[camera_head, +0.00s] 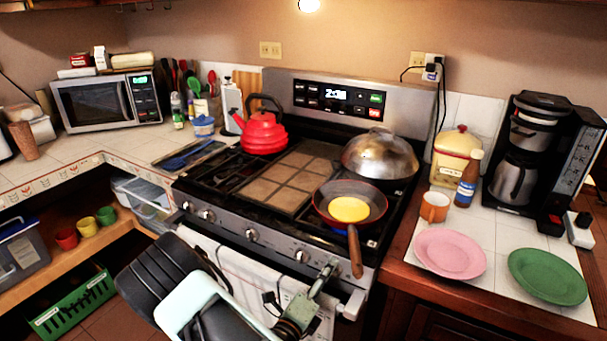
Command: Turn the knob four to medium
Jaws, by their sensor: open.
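The stove (230,225) has a row of round silver knobs along its front panel. From the left they show as a first knob (186,206), a second knob (207,215), a third knob (250,235) and a fourth knob (301,256). My gripper (329,270) is open in front of the panel's right part, just right of and below the fourth visible knob. Whether it touches the panel cannot be told. It hides part of the panel, and any knob behind it is hidden. The knobs' pointer settings are too small to read.
A red frying pan (326,203) with yellow food sits on the front right burner, its brown handle (354,250) jutting over the front edge near my gripper. A domed lid (380,157) and a red kettle (263,133) stand behind. A towel (225,262) hangs on the oven front.

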